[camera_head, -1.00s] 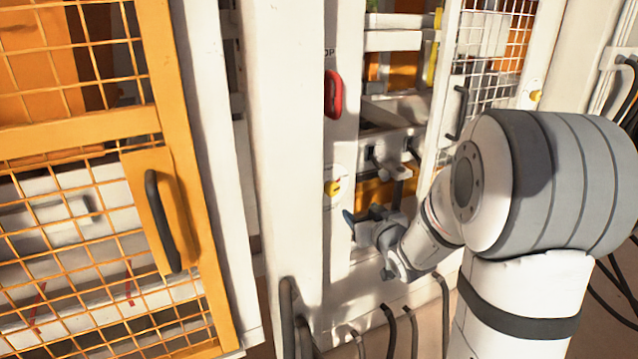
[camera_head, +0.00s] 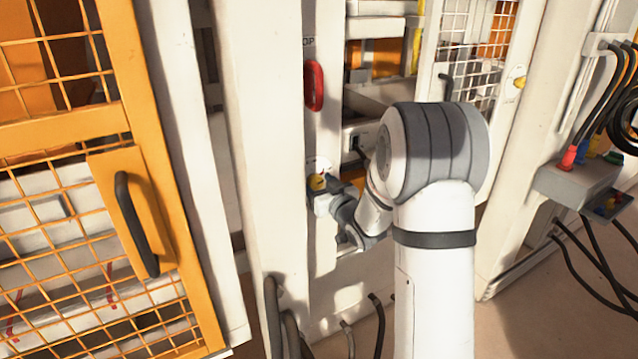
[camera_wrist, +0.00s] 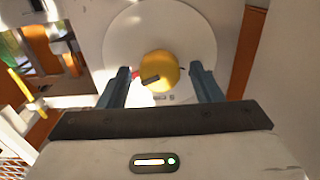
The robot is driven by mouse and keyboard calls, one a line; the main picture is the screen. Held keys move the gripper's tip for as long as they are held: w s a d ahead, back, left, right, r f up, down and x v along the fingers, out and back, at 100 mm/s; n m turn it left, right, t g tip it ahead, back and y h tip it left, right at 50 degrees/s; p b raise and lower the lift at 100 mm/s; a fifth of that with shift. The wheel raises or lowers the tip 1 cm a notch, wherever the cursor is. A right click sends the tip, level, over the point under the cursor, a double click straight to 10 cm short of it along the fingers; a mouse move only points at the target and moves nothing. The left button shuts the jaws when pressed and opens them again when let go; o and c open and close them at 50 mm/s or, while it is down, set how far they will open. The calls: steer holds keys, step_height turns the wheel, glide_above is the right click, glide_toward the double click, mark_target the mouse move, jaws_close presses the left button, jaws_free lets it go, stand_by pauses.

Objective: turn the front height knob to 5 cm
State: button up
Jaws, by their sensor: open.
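The front height knob (camera_wrist: 159,72) is yellow with a dark pointer bar and sits on a round white dial (camera_wrist: 125,40) in the wrist view. In the head view the knob (camera_head: 317,182) shows on the white post, below a red handle. My gripper (camera_wrist: 162,80) is open, with one blue-grey finger on each side of the knob and a visible gap to it on the right. In the head view my gripper (camera_head: 318,198) is right at the knob. Most of the dial's markings are too small or hidden to read.
A red handle (camera_head: 314,86) is on the post above the knob. An orange mesh door (camera_head: 95,140) with a black handle stands at the left. Another yellow knob (camera_head: 519,82) is on a post at the right. Hoses (camera_head: 275,310) rise near the post's foot.

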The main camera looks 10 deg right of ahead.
steer(key=shift+c, duration=0.5)
steer(key=c, duration=0.9)
steer(key=shift+f+n+b, duration=0.15)
steer(key=shift+n+b, duration=0.15)
steer(key=shift+b, duration=0.5)
steer(key=shift+f+n+b, duration=0.15)
steer(key=shift+n+b, duration=0.45)
steer(key=shift+b, duration=0.6)
steer(key=n+b, duration=0.3)
steer(key=b, duration=0.3)
steer(key=shift+f, duration=0.1)
steer(key=n+b, duration=0.5)
steer(key=b, duration=0.2)
steer(key=shift+a+n+b, duration=0.15)
steer(key=shift+n+b, duration=0.15)
steer(key=n+b, duration=0.3)
steer(key=shift+s+r, duration=0.1)
steer(key=shift+r, duration=0.1)
steer(key=shift+r+n+b, duration=0.1)
steer(key=shift+n+b, duration=0.2)
steer(key=shift+b, duration=0.05)
